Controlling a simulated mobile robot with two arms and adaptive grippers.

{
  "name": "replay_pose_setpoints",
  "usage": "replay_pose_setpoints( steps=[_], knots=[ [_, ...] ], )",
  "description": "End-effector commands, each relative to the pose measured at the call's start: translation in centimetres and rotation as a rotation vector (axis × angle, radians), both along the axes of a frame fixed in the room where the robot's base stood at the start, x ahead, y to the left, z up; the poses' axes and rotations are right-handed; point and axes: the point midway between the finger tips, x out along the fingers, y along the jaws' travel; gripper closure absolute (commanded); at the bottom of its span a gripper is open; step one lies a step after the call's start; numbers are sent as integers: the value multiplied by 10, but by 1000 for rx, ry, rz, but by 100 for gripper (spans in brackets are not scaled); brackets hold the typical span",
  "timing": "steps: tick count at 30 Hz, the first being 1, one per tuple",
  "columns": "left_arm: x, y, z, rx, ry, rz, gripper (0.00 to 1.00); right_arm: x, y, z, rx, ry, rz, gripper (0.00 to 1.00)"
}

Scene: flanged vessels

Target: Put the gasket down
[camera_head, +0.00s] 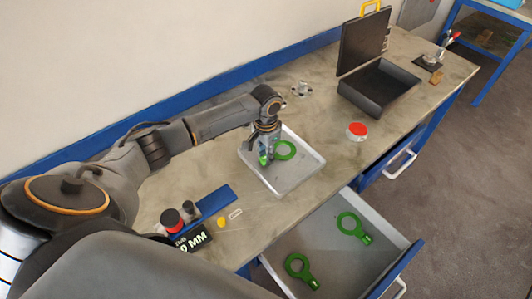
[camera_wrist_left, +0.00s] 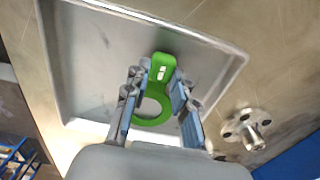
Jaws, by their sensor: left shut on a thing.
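The green gasket (camera_head: 286,150) is a flat ring with a tab. My left gripper (camera_head: 265,157) is shut on it at the tab, over the grey metal tray (camera_head: 292,183) on the bench. In the left wrist view, the gasket (camera_wrist_left: 163,66) shows between the fingers of my left gripper (camera_wrist_left: 160,78), its tab with white marks pointing away and its ring nearer the palm. The tray (camera_wrist_left: 85,60) lies behind it in that view. I cannot tell whether the gasket touches the tray floor. My right gripper is not in view.
An open drawer (camera_head: 322,258) below the bench holds two more green ring-shaped gaskets (camera_head: 352,226). A red-lidded jar (camera_head: 356,131) and an open black case (camera_head: 378,87) stand to the right. A metal flange (camera_head: 302,89) lies behind the tray; a blue block (camera_head: 216,200) is to its left.

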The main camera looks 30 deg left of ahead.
Motion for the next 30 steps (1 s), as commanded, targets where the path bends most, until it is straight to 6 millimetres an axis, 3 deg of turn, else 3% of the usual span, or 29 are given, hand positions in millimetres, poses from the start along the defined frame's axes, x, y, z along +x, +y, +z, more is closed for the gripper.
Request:
replay_pose_setpoints(
  steps=[11,12,15,25,30],
  knots=[
    [0,0,-4,-1,0,0,100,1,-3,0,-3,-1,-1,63],
    [0,0,-4,0,0,0,68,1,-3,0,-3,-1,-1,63],
    [0,0,-4,0,0,0,52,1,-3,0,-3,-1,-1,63],
    [0,0,-1,1,-1,0,52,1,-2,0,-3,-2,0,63],
    [1,0,19,0,-3,-2,52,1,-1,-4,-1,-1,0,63]
  ],
)
